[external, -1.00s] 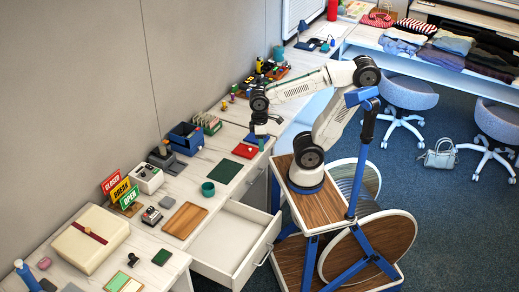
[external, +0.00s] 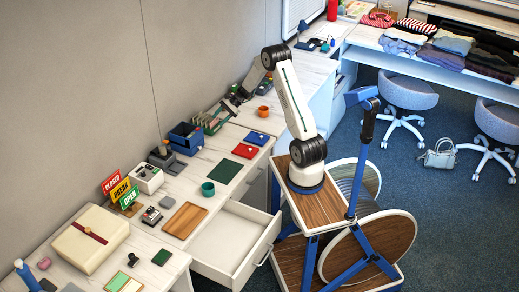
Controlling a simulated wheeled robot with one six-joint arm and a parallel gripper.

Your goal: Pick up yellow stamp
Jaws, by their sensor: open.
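I cannot make out a yellow stamp for certain in the external view. My gripper (external: 230,104) is low over the back of the white desk, near the wall and just right of the green card rack (external: 209,121). Its jaws are open, but they are small and dark here, and I see nothing held between them. My wrist and forearm cover the part of the desk around and behind the gripper, so small things there are hidden.
An orange cup (external: 263,112), a blue pad (external: 257,138), a red pad (external: 245,151) and a dark green mat (external: 223,171) lie in front of my gripper. A blue box (external: 186,138) stands left of the rack. A drawer (external: 232,245) is open.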

